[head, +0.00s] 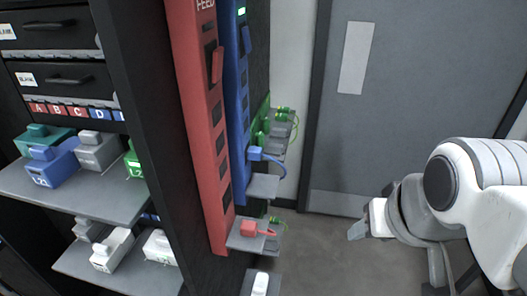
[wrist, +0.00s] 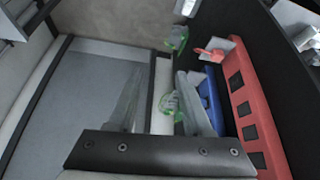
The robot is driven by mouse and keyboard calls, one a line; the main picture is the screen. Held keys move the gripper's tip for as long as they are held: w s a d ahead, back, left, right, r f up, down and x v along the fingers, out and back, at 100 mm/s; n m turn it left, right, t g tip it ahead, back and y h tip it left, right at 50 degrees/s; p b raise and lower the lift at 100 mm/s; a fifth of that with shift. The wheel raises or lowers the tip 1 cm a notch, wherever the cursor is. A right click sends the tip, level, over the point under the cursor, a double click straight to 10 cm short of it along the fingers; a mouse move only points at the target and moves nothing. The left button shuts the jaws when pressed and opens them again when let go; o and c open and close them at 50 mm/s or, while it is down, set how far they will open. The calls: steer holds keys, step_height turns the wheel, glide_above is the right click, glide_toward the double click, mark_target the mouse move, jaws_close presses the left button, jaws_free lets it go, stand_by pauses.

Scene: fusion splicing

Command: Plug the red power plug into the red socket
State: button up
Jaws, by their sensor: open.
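The red power plug (head: 248,228) rests on a small grey shelf low beside the red strip, with a short red cable end to its right. It also shows in the wrist view (wrist: 208,54), near the strip's far end. The tall red strip (head: 203,130) is marked FEED and carries several dark square sockets (head: 220,143) and a red lever (head: 217,65). The sockets also show in the wrist view (wrist: 243,108). My gripper (head: 358,230) is open and empty, well right of the plug in front of the grey door. In the wrist view its fingers (wrist: 160,90) stand apart with nothing between them.
A blue strip (head: 235,90) with a blue plug (head: 255,154) on its own shelf stands beside the red one. Green plugs (head: 282,112) sit farther back. A black cabinet with shelves of coloured blocks (head: 52,163) is at left. Floor (head: 325,250) between strips and gripper is clear.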

steer(key=shift+o, duration=2.2)
steer(key=shift+w+a+r, duration=0.15)
steer(key=shift+w, duration=0.1)
steer(key=w+a+n+g+y, duration=0.1)
steer(key=w+a+n+g, duration=0.2)
steer(key=w+a+n, duration=0.85)
steer(key=w+a+f+n+g+h, duration=0.1)
steer(key=w+a+f+n+g, duration=0.1)
steer(key=w+a+f+n, duration=0.3)
steer(key=w+a+f, duration=0.3)
steer(key=a, duration=0.2)
steer(key=shift+w+f+g+p, duration=0.3)
steer(key=shift+w+p, duration=0.05)
steer(key=shift+a, duration=0.1)
glide_above(248, 225)
step_height(248, 225, down, 12)
steer(key=shift+f+b, duration=0.1)
steer(key=shift+b, duration=0.35)
